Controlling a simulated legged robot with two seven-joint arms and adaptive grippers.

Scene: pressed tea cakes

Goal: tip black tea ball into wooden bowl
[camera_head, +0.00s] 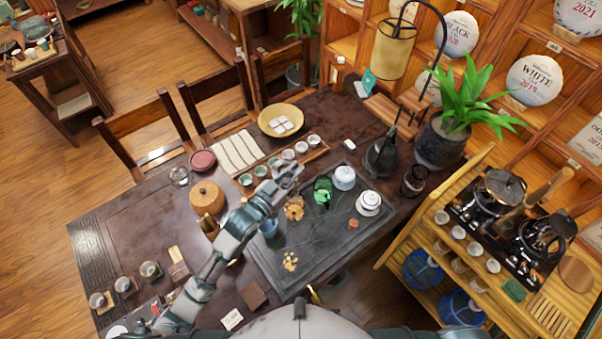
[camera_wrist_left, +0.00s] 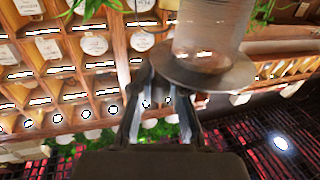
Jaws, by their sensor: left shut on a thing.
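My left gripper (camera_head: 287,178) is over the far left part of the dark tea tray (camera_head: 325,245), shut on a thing. In the left wrist view, its fingers (camera_wrist_left: 166,88) meet the edge of a dark grey disc (camera_wrist_left: 228,79) with a clear, cylinder-like part (camera_wrist_left: 208,28) above it. In the head view the held thing is small and greyish, and I cannot tell its contents. A pale wooden bowl (camera_head: 265,113) with several white pieces in it stands beyond the gripper, near the table's far edge. I cannot make out a black tea ball. My right gripper is out of view.
A round wooden box (camera_head: 207,197) stands left of my arm. A white lidded cup (camera_head: 368,202) and green cup (camera_head: 322,190) are to the right.

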